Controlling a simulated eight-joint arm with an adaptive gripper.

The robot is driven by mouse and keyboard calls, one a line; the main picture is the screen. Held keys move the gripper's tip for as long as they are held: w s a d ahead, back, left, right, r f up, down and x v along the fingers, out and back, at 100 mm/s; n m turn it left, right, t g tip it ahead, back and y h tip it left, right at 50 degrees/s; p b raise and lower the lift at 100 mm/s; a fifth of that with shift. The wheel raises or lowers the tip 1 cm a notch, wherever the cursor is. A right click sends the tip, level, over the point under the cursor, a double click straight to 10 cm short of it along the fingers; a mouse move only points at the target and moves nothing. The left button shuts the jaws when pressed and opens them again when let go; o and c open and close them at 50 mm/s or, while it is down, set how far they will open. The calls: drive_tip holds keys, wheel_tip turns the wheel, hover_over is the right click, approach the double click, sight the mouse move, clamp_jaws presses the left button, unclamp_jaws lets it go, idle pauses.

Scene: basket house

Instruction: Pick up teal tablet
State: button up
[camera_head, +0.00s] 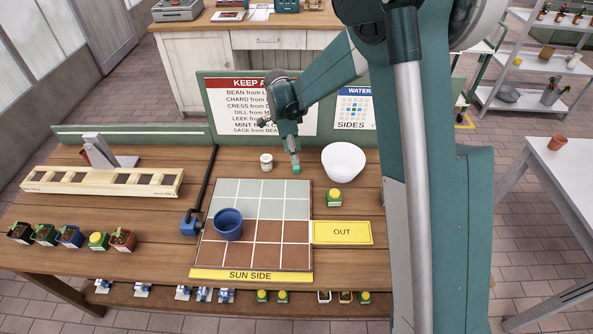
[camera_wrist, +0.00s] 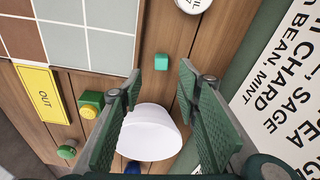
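The teal tablet (camera_wrist: 161,61) is a small teal block on the wooden table. In the wrist view it lies just beyond the fingertips, near the middle of the gap between them. In the head view (camera_head: 296,170) it shows as a small teal spot at the lower end of my gripper, partly hidden. My gripper (camera_wrist: 160,76) is open, with its two green fingers apart and nothing held between them. In the head view my gripper (camera_head: 294,156) points down over the back of the table, between the small white jar and the white bowl.
The white bowl (camera_head: 343,161) stands close on the right. The white jar (camera_head: 266,162) is on the left. A green box with a yellow top (camera_head: 334,197), a yellow OUT sign (camera_head: 342,232) and a tiled grid (camera_head: 262,215) with a blue pot (camera_head: 229,225) lie nearer. A sign board (camera_head: 234,106) stands behind.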

sight(296, 166)
drive_tip(key=shift+f, duration=0.15)
drive_tip(key=shift+d+f, duration=0.15)
drive_tip(key=shift+f, duration=1.05)
drive_tip(key=shift+w+d+f+b, duration=0.2)
drive_tip(key=shift+f+b, duration=0.1)
drive_tip(key=shift+f, duration=1)
drive_tip(key=shift+w+d+f+b, duration=0.15)
drive_tip(key=shift+f+b, duration=0.1)
drive_tip(key=shift+f, duration=1.05)
drive_tip(key=shift+s, duration=0.1)
drive_tip(key=c, duration=0.8)
